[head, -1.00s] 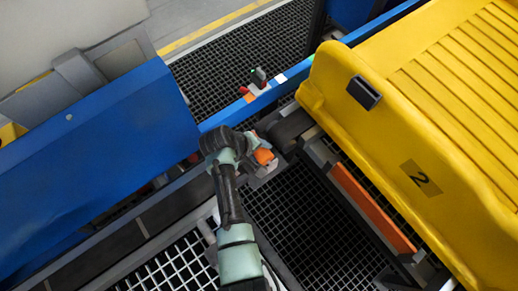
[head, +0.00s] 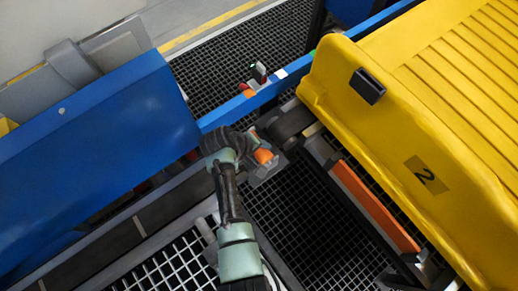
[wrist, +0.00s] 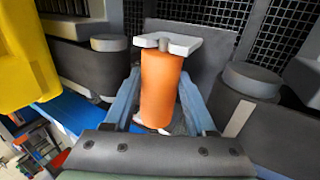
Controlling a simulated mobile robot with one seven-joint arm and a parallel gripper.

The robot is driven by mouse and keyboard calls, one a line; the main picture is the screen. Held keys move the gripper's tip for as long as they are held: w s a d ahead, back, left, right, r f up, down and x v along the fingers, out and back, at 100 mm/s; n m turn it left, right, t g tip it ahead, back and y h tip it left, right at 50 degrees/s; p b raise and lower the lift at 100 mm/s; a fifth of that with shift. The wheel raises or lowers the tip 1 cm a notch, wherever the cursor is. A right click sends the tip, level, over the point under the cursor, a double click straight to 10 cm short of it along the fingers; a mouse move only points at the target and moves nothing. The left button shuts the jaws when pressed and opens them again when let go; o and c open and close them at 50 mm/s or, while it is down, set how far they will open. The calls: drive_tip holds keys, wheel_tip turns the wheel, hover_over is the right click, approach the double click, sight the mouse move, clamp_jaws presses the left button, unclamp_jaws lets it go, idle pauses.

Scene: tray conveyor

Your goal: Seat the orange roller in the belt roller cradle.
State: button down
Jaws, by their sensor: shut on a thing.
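The orange roller (wrist: 160,88) stands between the two blue-grey fingers of my gripper (wrist: 163,100) in the wrist view. My gripper is shut on it. The roller's grey axle end meets a pale notched plate (wrist: 183,44), which looks like part of the roller cradle; whether the axle is fully seated in it I cannot tell. In the head view the roller (head: 263,156) shows as a small orange patch beside my gripper (head: 258,148), just above a grey bracket (head: 268,172). My wrist hides much of this spot.
Dark belt sections with end drums (wrist: 252,80) flank the roller on both sides. A large yellow tray (head: 440,110) marked 2 lies to the right. A blue panel (head: 90,150) is at the left, a blue rail (head: 240,108) behind. Open grating (head: 310,225) lies below.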

drive_tip(key=shift+f, duration=0.25)
drive_tip(key=shift+c, duration=1.7)
unclamp_jaws()
drive_tip(key=shift+o, duration=1)
drive_tip(key=p+v, duration=0.1)
drive_tip(key=v, duration=1.2)
drive_tip(key=shift+p, duration=0.35)
